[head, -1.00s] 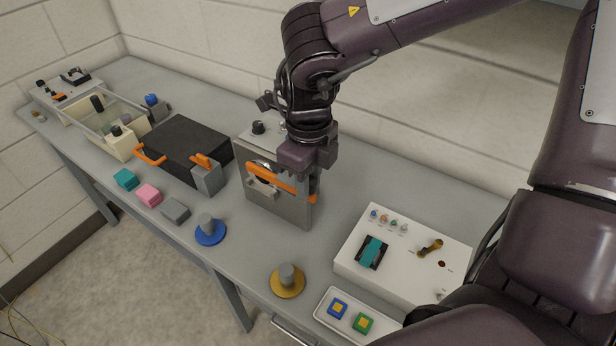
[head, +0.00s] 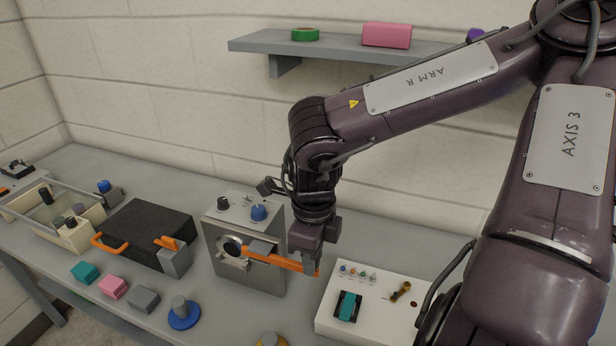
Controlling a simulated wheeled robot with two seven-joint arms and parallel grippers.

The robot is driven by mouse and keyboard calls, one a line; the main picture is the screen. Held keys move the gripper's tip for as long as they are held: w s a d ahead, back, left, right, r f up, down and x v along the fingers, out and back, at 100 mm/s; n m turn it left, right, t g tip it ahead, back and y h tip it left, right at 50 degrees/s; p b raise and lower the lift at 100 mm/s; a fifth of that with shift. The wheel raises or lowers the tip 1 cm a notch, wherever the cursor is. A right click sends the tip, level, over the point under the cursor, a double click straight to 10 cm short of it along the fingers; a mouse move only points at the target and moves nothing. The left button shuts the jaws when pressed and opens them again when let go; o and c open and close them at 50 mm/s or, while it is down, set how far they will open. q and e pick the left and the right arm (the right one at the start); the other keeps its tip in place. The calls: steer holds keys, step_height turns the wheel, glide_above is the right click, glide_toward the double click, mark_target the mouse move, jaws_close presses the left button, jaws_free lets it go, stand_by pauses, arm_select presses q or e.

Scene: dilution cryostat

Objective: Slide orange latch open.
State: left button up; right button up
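The orange latch (head: 270,257) is a long bar across the front of a grey metal box (head: 262,281). It reaches well past the box's right edge. A round dark port (head: 233,246) on the box front shows to the left of the bar. My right gripper (head: 309,262) comes down from above at the bar's right end, beside the box. It appears shut on the bar, with one finger in front of it; the far finger is hidden. My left gripper is not in view.
A black case (head: 146,229) with orange handles stands left of the box. A white panel (head: 338,325) stands close on the right. A blue knobbed disc (head: 183,314) lies in front. A shelf (head: 335,50) hangs on the wall.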

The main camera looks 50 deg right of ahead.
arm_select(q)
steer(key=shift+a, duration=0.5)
arm_select(e)
steer(key=o, duration=0.4)
steer(key=shift+s, duration=0.2)
steer(key=shift+c, duration=0.2)
steer(key=shift+w+r, duration=0.15)
steer(key=shift+r, duration=0.15)
step_height(320, 180, up, 7)
steer(key=shift+d+r, duration=0.1)
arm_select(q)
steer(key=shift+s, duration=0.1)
arm_select(e)
steer(key=shift+s, duration=0.2)
